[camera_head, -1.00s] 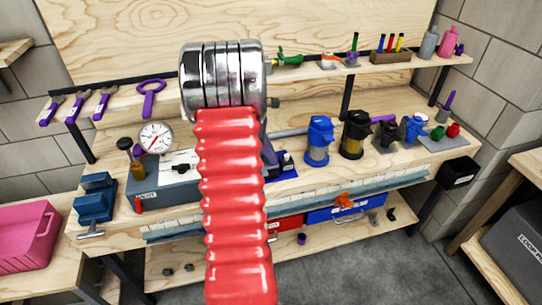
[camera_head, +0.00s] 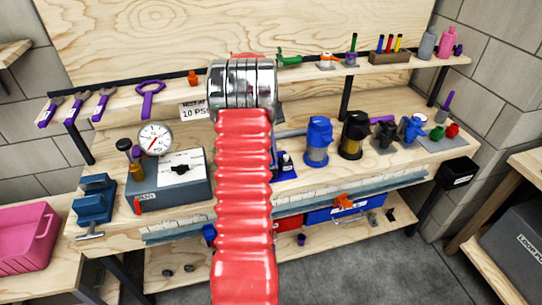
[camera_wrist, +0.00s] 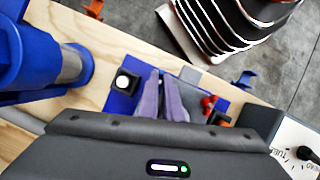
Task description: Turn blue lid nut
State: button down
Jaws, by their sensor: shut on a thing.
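A blue mount (camera_head: 283,166) with small fittings sits on the bench behind my arm in the head view. In the wrist view its blue plate (camera_wrist: 122,102) shows a white-topped black knob. My gripper (camera_wrist: 166,82) has its purple-grey fingers close together over this plate, shut on a part there. The fingers mostly cover that part, so the blue lid nut's shape and turn cannot be made out. In the head view my red arm and chrome joint hide the gripper.
A blue filter (camera_head: 318,140) and a black filter (camera_head: 354,135) stand to the right. A grey box (camera_head: 172,180) with a dial gauge (camera_head: 155,139) is to the left. A shelf (camera_head: 330,70) with tools runs behind. An orange clip (camera_wrist: 94,8) sits at the bench edge.

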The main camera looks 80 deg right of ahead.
jog(key=shift+s+d+f+m+t+y, duration=0.15)
jog(key=shift+m+t+y, duration=0.1)
jog(key=shift+m, duration=0.55)
jog(key=shift+s+a+r+m+t+y, duration=0.15)
jog(key=shift+m+t, duration=0.1)
jog(key=shift+m, duration=0.55)
jog(key=shift+d+f, duration=0.1)
jog(key=c, duration=1.9)
grip_release()
jog(key=shift+w, duration=0.1)
jog(key=shift+c, duration=0.2)
jog(key=shift+w+d+r, duration=0.15)
jog(key=shift+d+r, duration=0.05)
jog(key=shift+r, duration=0.3)
jog(key=v, duration=1.2)
jog(key=shift+r, duration=0.4)
